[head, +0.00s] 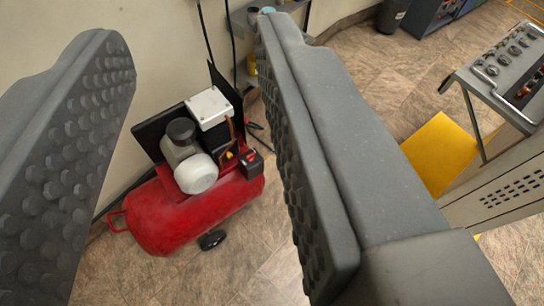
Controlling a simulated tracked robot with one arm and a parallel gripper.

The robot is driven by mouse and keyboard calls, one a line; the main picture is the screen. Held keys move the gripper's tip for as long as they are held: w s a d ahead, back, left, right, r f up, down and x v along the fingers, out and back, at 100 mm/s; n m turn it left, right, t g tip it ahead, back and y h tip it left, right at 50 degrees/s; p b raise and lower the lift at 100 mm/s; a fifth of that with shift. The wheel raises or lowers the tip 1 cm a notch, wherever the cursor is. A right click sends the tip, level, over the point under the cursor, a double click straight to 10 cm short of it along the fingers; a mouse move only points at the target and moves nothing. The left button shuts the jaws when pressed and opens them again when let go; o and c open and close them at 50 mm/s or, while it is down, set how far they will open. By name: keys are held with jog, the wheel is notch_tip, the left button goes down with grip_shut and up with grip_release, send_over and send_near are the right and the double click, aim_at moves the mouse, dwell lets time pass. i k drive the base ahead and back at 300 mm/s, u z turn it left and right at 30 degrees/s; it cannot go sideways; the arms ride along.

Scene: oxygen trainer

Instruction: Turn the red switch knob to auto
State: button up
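My gripper (198,110) is open, with one dark grey studded finger at the left and one at the centre right. Nothing is between the fingers at close range. Through the gap I see a red compressor (195,210) on the floor by the wall, well beyond the fingertips. A small dark box with a reddish top (251,162) sits at the right end of the compressor. I cannot tell whether it is the red switch knob. A grey panel with several round dark knobs or gauges (512,57) shows at the upper right, and no red switch knob can be made out there.
A grey cabinet (500,190) with slots and a metal handle stands at the right, beside a yellow panel (440,152). A dark bin (391,15) and blue-grey cabinets (432,14) are at the back. The tiled floor (375,75) between them is clear.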

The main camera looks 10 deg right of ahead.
aim_at(250, 158)
jog(key=z, duration=0.1)
jog(key=i, duration=0.5)
jog(key=k, duration=0.5)
jog(key=u, duration=0.35)
jog(key=i, duration=1.15)
